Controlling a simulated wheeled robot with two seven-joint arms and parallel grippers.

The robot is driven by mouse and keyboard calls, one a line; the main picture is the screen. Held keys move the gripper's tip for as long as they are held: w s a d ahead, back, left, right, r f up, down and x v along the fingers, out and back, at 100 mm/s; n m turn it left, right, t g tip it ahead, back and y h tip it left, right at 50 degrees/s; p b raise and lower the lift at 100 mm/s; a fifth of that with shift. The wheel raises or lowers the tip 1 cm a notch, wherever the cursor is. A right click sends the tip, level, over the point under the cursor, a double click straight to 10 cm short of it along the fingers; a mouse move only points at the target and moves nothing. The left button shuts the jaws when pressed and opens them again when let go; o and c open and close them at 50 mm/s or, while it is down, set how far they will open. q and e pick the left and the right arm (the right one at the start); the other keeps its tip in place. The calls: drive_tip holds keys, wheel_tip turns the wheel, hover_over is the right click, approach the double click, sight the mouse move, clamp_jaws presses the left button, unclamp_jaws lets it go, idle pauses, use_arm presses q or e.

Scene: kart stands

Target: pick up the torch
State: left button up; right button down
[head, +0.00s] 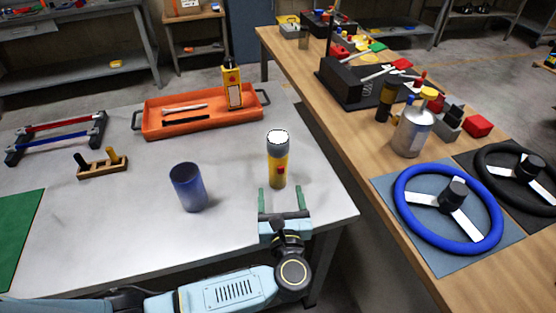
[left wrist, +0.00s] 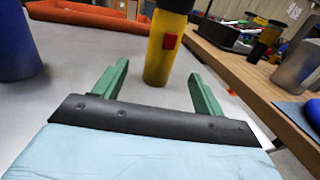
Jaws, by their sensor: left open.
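The torch (head: 277,165) stands upright on the light grey table, with a yellow body, a red switch, a grey head and a white lens on top. My left gripper (head: 282,199) is open, just on the near side of the torch, its two green fingers apart. In the left wrist view the torch (left wrist: 163,48) stands beyond and between the fingertips (left wrist: 158,70), and its top is cut off by the frame. The fingers do not visibly touch it. My right gripper is not in view.
A blue cup (head: 188,187) stands left of the torch. An orange tray (head: 160,128) with tools and a yellow bottle (head: 232,87) is behind. A small wooden rack (head: 102,169) is at left. A wooden bench with a blue steering wheel (head: 404,190) is at right, across a gap.

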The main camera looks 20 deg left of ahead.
sight(279, 173)
use_arm(q)
drive_tip(key=w, duration=0.1)
drive_tip(key=w+a+r, duration=0.1)
drive_tip(key=w, duration=0.2)
drive_tip(key=shift+w+a+r+p, duration=0.15)
drive_tip(key=shift+w+a+p, duration=0.2)
drive_tip(key=shift+w+a, duration=0.25)
drive_tip(key=shift+w, duration=0.3)
drive_tip(key=shift+c, duration=0.4)
drive_tip(key=c, duration=1.1)
